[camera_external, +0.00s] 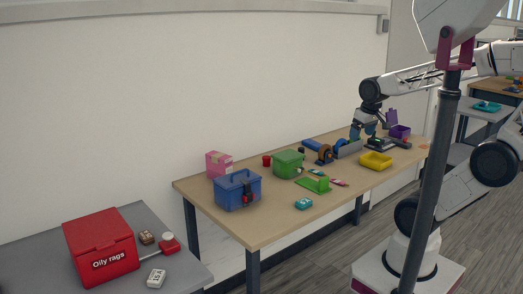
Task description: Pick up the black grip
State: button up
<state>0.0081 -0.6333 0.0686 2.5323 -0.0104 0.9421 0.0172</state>
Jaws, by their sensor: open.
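My gripper (363,131) is open above the far right part of the wooden table (268,226), pointing down over a grey metal piece. I cannot say for sure which thing is the black grip. A small dark piece (301,150) stands by the green box, and dark parts (381,144) lie just right of my gripper. Either is too small to identify. Nothing shows clearly between the fingers.
On the table are a blue toolbox (237,190), a pink box (218,164), a green box (287,163), a yellow tray (376,161) and a purple bin (400,131). A red rag box (101,248) stands on the grey table. The wooden table's front edge is mostly clear.

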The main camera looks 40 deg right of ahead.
jog(key=c, duration=0.5)
jog(key=shift+o, duration=0.2)
jog(key=shift+r, duration=0.1)
jog(key=w+v, duration=0.1)
jog(key=v, duration=0.4)
jog(key=w+d+r+m+g+y, duration=0.15)
jog(key=w+m, duration=0.25)
jog(key=w, duration=0.4)
jog(key=w+d+m+y, duration=0.3)
jog(key=w+m, duration=0.1)
jog(key=w, duration=0.3)
jog(key=w+d+r+m+g+y, duration=0.1)
jog(key=w+d+m+y, duration=0.2)
jog(key=w, duration=0.5)
jog(key=w+d+f+m+t+y, duration=0.1)
jog(key=w+d+m+t+y, duration=0.15)
jog(key=w+d+m, duration=0.4)
jog(key=w+d+f+m+t+y, duration=0.1)
jog(key=w+d+f+m+y, duration=0.2)
jog(key=w+d, duration=0.65)
notch_tip(320, 180, down, 23)
jog(key=shift+w+r+m, duration=0.2)
jog(key=shift+w+m, duration=0.15)
jog(key=shift+w, duration=0.1)
